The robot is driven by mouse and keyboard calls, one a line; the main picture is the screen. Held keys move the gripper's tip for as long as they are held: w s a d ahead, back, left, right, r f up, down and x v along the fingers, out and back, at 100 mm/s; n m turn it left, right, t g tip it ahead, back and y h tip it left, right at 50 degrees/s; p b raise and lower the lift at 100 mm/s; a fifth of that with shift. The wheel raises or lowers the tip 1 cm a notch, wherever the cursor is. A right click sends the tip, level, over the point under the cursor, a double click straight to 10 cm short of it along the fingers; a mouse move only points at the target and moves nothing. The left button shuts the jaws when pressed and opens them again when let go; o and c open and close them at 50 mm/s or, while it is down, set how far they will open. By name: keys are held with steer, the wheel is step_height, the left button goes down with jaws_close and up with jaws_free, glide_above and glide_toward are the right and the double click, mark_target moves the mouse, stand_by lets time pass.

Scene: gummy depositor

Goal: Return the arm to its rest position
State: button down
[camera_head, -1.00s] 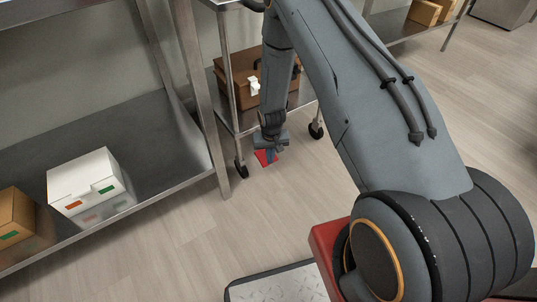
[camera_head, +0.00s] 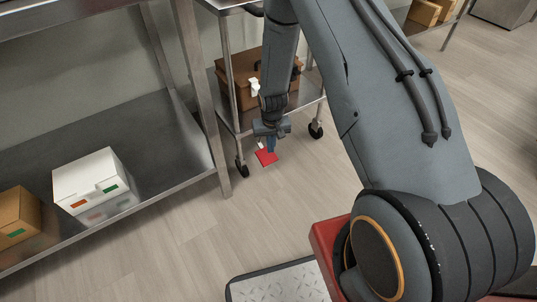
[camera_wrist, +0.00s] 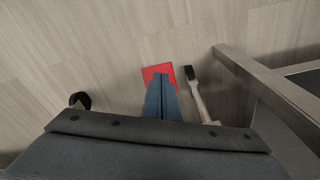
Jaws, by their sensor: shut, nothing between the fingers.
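My gripper (camera_head: 271,141) points down in front of the wheeled cart, at the end of my lowered arm. In the wrist view its blue fingers (camera_wrist: 162,82) are together with nothing between them. A flat red square (camera_head: 266,157) lies beyond the fingertips, seemingly on the floor; it also shows in the wrist view (camera_wrist: 152,71), partly hidden by the fingers. My upper arm crosses the head view from top to right.
The metal cart (camera_head: 229,80) carries a brown case (camera_head: 245,85) on its low shelf, close behind my gripper. A steel shelf (camera_head: 150,135) at left holds a white box (camera_head: 85,178).

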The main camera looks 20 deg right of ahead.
steer(key=s+a+r+n, duration=0.1)
steer(key=s+a+r, duration=0.25)
steer(key=r, duration=0.35)
steer(key=s+a+r+n, duration=0.1)
steer(key=s+a+r, duration=0.1)
steer(key=a+r, duration=0.4)
steer(key=s+a+r+n, duration=0.1)
steer(key=s+a+r, duration=0.25)
steer(key=r, duration=0.55)
steer(key=s+a+r+n+g, duration=0.1)
steer(key=s+a+r+n, duration=0.1)
steer(key=s+r, duration=0.7)
steer(key=s+a+r+n, duration=0.25)
steer(key=s+r, duration=0.25)
steer(key=s, duration=0.8)
steer(key=s+d+r+m+p, duration=0.1)
steer(key=d+r+m+p, duration=0.2)
steer(key=d+r+p, duration=0.5)
steer(key=d+r+m+p, duration=0.3)
steer(key=d+r+p, duration=0.6)
steer(key=r+p, duration=0.5)
steer(key=p, duration=0.3)
steer(key=shift+s+d+r+p, duration=0.2)
steer(key=shift+s+d+p, duration=0.1)
steer(key=shift+s+p, duration=0.05)
steer(key=shift+a+m, duration=0.1)
steer(key=shift+m, duration=0.15)
